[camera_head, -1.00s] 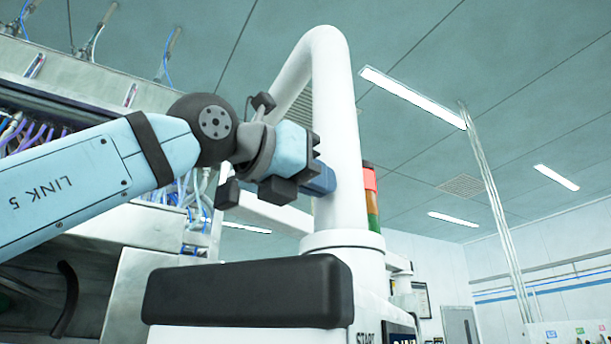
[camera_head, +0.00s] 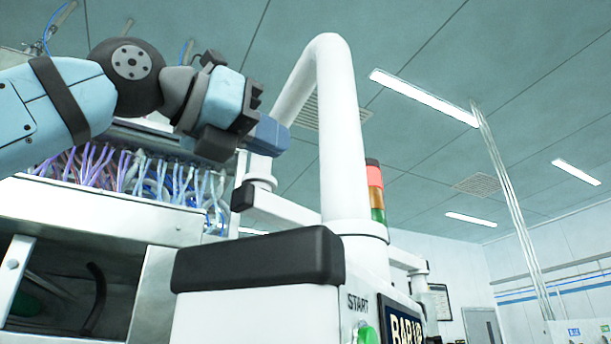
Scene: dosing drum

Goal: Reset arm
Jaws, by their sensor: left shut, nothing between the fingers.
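My left arm comes in from the upper left of the head view. My left gripper (camera_head: 268,135) is at its end, pointing right, with its blue-grey fingers shut and empty. It is in the air in front of the bent white pipe-like column, just left of its upright part. My right gripper is not in view.
The white column (camera_head: 345,150) rises from a white machine with a black pad (camera_head: 258,258), a green start button (camera_head: 367,334) and a red, amber and green signal light (camera_head: 375,190). An open metal cabinet with cables (camera_head: 120,172) is at left. Free air lies to the right.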

